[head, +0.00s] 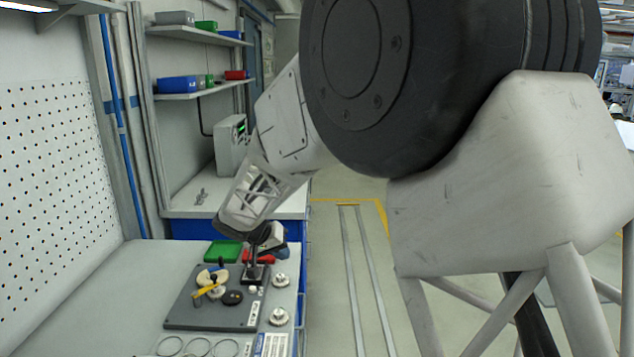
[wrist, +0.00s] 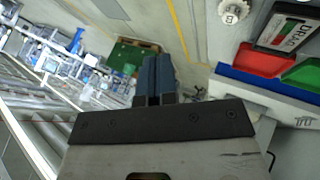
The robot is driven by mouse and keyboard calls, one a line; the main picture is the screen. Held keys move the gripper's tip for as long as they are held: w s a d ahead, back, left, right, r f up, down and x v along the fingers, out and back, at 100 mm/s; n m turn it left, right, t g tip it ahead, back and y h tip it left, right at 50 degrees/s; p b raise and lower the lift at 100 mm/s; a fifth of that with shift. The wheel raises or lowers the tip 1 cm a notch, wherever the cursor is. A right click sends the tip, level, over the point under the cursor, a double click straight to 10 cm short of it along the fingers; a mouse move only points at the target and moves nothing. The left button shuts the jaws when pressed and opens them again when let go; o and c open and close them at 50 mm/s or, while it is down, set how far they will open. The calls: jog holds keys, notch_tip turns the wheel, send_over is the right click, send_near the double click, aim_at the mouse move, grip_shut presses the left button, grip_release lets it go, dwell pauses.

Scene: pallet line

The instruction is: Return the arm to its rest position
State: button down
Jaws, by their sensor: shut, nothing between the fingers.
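My gripper (wrist: 153,82) shows in the wrist view with its two dark fingers together and nothing between them. In the head view my arm slants down to the left over the bench, its end above the far edge of a dark grey pallet plate (head: 190,314). The fingers are hard to tell apart from the dark parts there. The plate carries a yellow piece (head: 209,290), pale round parts and a black knob (head: 232,297).
A green bin (head: 223,250) and a red bin (head: 258,257) stand behind the plate. Silver knobs (head: 279,316) lie to its right, metal rings (head: 168,347) in front. A perforated panel (head: 50,170) stands at left. Wall shelves (head: 200,36) hold small bins. Floor right of the bench is open.

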jog(key=s+d+r+g+y, duration=0.1)
jog(key=s+d+r, duration=0.4)
jog(key=s+d, duration=0.45)
jog(key=s+d+r+g+y, duration=0.15)
jog(key=s+d+r, duration=0.25)
jog(key=s+d, duration=0.55)
jog(key=s+d+y, duration=0.2)
jog(key=s+d, duration=0.2)
jog(key=s, duration=0.8)
jog(key=s+d+y, duration=0.1)
jog(key=s+d, duration=0.4)
jog(key=s, duration=0.6)
jog(key=shift+s+d+f+n+t+y, duration=0.15)
jog(key=shift+s+f+n+t+y, duration=0.15)
jog(key=shift+s+f+t+y, duration=0.05)
